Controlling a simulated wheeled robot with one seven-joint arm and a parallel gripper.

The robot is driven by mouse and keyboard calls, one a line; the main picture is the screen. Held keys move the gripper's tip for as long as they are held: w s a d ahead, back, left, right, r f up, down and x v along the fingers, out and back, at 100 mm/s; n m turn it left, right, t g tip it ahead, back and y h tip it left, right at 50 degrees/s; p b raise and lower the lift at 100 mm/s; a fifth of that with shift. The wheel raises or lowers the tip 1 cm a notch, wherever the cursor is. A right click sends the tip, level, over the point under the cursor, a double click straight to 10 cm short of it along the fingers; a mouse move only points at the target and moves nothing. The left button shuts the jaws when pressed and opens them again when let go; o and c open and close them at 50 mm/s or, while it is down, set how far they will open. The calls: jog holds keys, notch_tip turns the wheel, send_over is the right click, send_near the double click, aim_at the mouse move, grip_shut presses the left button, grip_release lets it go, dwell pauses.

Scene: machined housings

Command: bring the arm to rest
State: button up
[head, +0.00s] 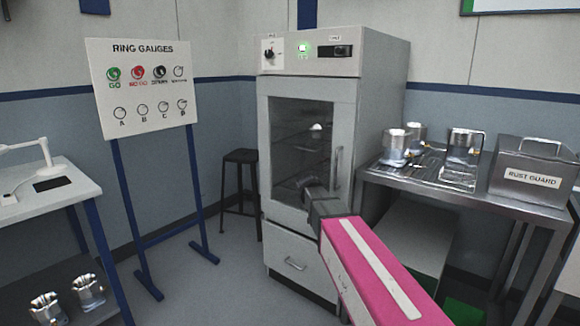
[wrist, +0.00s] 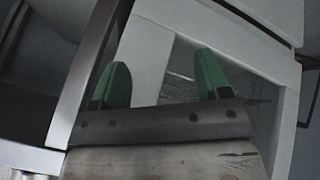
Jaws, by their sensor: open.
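My arm, with a pink link, reaches from the lower right of the head view towards the cabinet. My gripper (head: 311,187) is at its far end, in front of the lower part of the cabinet door in the picture. Its fingertips are hard to make out there. In the wrist view my gripper (wrist: 161,78) shows two green fingers spread well apart, with nothing between them. Pale panels and frame edges lie beyond the fingers. I cannot tell whether the gripper touches the cabinet.
The grey cabinet (head: 294,245) has its glass door shut and a green lamp lit. Right of it, a steel table (head: 400,184) holds several metal housings and a RUST GUARD box (head: 535,172). A stool (head: 240,157) and gauge board (head: 146,88) stand left.

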jog(key=s+d+f+g+y, duration=0.1)
jog(key=s+d+f, duration=0.1)
jog(key=s+f, duration=0.3)
jog(key=s+d+f+n+g+y, duration=0.1)
jog(key=s+f, duration=0.4)
jog(key=s, duration=0.6)
jog(key=s+d+f+g+y, duration=0.2)
jog(key=s+f, duration=0.3)
jog(key=s, duration=0.4)
jog(key=shift+d+f+y, duration=0.3)
jog(key=shift+d+f, duration=0.1)
jog(key=shift+d, duration=0.1)
